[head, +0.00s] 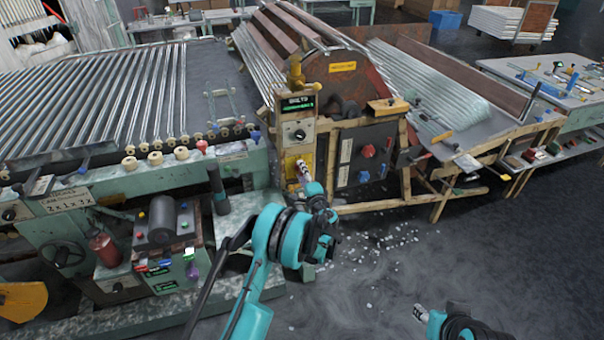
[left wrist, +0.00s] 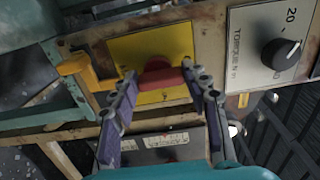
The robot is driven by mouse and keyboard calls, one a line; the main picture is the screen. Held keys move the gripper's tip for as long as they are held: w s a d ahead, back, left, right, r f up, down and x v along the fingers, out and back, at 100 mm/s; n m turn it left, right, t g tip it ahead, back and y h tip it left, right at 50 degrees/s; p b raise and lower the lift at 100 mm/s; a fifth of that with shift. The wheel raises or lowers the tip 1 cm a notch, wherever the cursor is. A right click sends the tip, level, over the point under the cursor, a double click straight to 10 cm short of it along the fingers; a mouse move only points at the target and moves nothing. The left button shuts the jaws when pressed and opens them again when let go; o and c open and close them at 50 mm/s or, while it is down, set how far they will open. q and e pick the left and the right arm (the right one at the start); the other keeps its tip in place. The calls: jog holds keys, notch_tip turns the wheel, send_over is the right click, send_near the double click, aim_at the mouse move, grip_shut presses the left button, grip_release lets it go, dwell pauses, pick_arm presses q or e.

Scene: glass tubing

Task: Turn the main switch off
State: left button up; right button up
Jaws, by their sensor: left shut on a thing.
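The main switch is a red handle (left wrist: 160,76) on a square yellow plate (left wrist: 150,45) on the front of a machine. In the head view the yellow plate (head: 291,166) is low on the machine's post, partly hidden by my gripper. My left gripper (left wrist: 162,82) has one finger at each end of the red handle and is shut on it. It also shows in the head view (head: 303,172), reaching up to the plate. My right gripper (head: 420,313) is at the bottom right of the head view, away from the machine; its finger opening is unclear.
A black torque knob (left wrist: 281,54) is right of the yellow plate, and a yellow lever (left wrist: 80,68) is at its left. A green display (head: 297,104) is above. A red knob (head: 368,151) is on the dark panel to the right. Floor with white shards (head: 390,243) is open in front.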

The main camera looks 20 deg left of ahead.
dwell(0.3)
pick_arm(q)
jog(key=o, duration=1.2)
jog(key=shift+c, duration=0.2)
jog(key=v, duration=1.2)
